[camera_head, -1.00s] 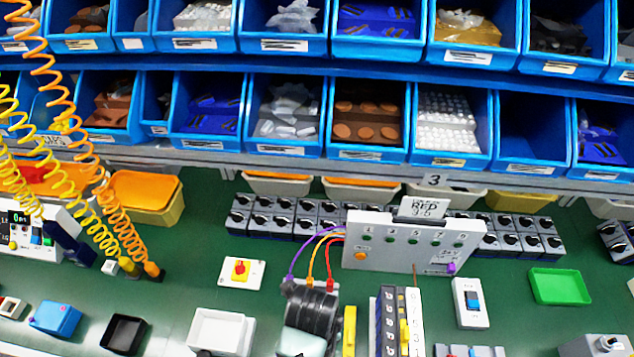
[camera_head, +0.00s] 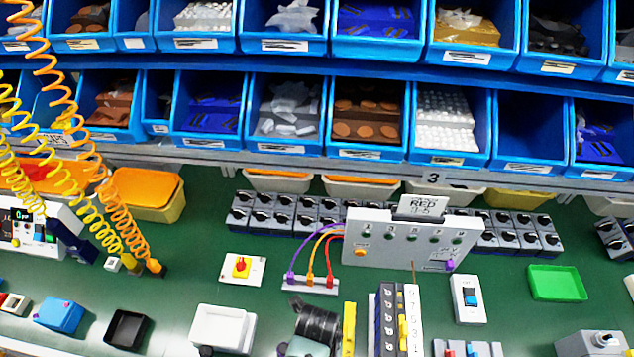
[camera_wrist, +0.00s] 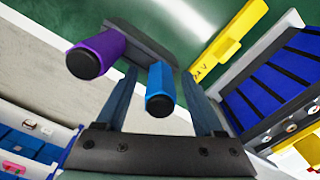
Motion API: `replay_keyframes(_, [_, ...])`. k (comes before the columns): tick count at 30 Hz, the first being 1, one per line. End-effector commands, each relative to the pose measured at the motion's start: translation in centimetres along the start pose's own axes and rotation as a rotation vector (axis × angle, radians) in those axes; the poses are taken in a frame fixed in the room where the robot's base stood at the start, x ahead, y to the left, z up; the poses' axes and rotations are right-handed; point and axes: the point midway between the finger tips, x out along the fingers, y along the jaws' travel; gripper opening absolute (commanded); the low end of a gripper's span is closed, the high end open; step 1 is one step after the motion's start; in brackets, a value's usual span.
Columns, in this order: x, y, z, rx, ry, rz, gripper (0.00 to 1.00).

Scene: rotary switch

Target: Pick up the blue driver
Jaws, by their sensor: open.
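The blue driver (camera_wrist: 160,92) shows in the wrist view as a short blue handle with a black end, pointing towards the camera. It stands in a dark holder (camera_wrist: 142,42) beside a purple driver (camera_wrist: 95,53). My gripper (camera_wrist: 158,78) is open, with one finger on each side of the blue handle in the picture. The purple handle lies outside the left finger. I cannot tell whether the fingers touch the blue handle or how far apart they are in depth. In the head view, my dark wrist is at the bottom centre, and the drivers cannot be made out there.
A yellow bar (camera_head: 348,330) and a slotted terminal box (camera_head: 388,322) stand just right of my wrist. A wired strip (camera_head: 311,284) and a grey test panel (camera_head: 385,246) are behind.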

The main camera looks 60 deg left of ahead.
Motion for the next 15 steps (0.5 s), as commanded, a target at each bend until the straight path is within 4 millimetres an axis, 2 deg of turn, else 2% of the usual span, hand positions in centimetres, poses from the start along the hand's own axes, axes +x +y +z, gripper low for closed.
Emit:
replay_keyframes(2, [-0.02,-0.01,0.01,0.000,0.000,0.000,0.70])
replay_keyframes(13, [-0.04,0.01,0.00,0.000,0.000,0.000,0.03])
replay_keyframes(15, [-0.04,0.01,0.00,0.000,0.000,0.000,0.00])
